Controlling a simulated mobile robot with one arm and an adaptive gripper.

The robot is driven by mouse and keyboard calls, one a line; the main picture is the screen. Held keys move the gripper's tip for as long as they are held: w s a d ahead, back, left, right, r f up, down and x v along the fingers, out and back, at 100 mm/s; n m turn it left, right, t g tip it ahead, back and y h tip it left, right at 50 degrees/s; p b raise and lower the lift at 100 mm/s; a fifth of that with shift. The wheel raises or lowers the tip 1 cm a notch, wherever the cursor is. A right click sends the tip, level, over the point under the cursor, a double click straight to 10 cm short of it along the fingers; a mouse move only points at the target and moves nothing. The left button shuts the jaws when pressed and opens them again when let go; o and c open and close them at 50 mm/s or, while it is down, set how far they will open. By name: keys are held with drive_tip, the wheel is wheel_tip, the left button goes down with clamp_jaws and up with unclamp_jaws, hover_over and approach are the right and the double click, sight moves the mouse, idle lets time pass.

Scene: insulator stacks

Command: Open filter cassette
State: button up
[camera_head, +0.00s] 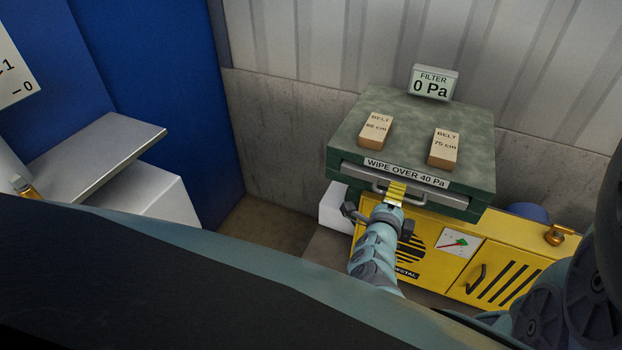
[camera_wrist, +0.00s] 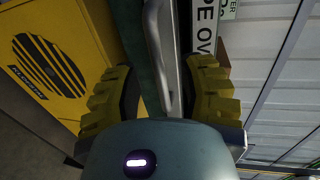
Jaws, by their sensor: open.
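The filter cassette is a dark green box (camera_head: 340,150) with a grey front drawer panel (camera_head: 350,172) labelled "WIPE OVER 40 Pa". A metal bar handle (camera_head: 376,189) runs along the panel's lower front. The panel looks flush with the box. My gripper (camera_head: 397,190) is at the handle, with its yellow fingers partly covering it. In the wrist view, the open fingers stand on either side of the handle (camera_wrist: 157,45), with a gap to each. Whether the handle lies at full finger depth cannot be told.
Two belt boxes (camera_head: 376,129) (camera_head: 444,148) lie on top of the green box, with a "FILTER 0 Pa" display (camera_head: 433,83) behind them. A yellow cabinet (camera_head: 465,255) with a gauge is below. A grey shelf (camera_head: 100,155) is at left. A corrugated wall (camera_head: 420,35) closes the back.

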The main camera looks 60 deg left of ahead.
drive_tip(key=shift+x, duration=0.85)
drive_tip(key=shift+d, duration=0.1)
clamp_jaws()
